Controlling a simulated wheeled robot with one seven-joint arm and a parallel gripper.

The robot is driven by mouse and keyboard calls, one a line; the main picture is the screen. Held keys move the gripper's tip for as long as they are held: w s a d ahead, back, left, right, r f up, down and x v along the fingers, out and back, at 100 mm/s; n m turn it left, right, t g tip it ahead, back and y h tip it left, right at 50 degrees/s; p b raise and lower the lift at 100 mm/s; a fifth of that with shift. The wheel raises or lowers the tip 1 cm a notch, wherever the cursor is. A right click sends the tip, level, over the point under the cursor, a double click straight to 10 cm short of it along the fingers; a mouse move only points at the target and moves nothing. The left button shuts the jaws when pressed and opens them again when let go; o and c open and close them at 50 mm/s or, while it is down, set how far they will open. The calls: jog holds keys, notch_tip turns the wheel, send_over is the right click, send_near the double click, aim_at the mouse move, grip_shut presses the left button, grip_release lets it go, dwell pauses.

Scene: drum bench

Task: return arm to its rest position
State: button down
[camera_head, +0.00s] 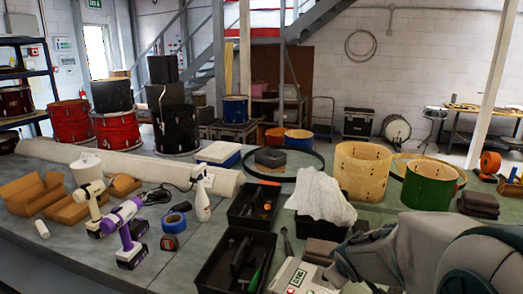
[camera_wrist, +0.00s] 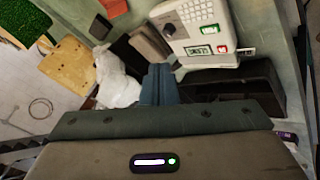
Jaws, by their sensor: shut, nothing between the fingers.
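My gripper (camera_wrist: 159,82) is shut and empty, its two blue-grey fingers side by side in the middle of the wrist view. In the head view my arm reaches in from the lower right over the front of the bench (camera_head: 185,262). The fingertips cannot be made out there. In the wrist view the fingers lie between a white cloth (camera_wrist: 118,82) and a white device with keys and a small display (camera_wrist: 178,47). The device also shows in the head view (camera_head: 290,279), just left of my arm. I cannot tell the fingers' height above the bench.
Black trays (camera_head: 215,270) with tools lie left of my arm. The crumpled cloth (camera_head: 318,197), a wooden drum shell (camera_head: 361,172) and a green drum shell (camera_head: 428,188) stand behind it. Folded dark cloths (camera_head: 479,204) lie right. Drills (camera_head: 127,232) and tape stand left.

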jog(key=s+a+r+m+g+y, duration=0.1)
jog(key=s+a+r+m+g, duration=0.1)
jog(key=s, duration=0.8)
jog(key=s+a+r+m+g, duration=0.1)
jog(key=s+a+r+m, duration=0.2)
jog(key=s, duration=0.6)
jog(key=shift+s+a+r+m+g+y, duration=0.15)
jog(key=shift+s+a+m+g+y, duration=0.2)
jog(key=shift+m, duration=0.75)
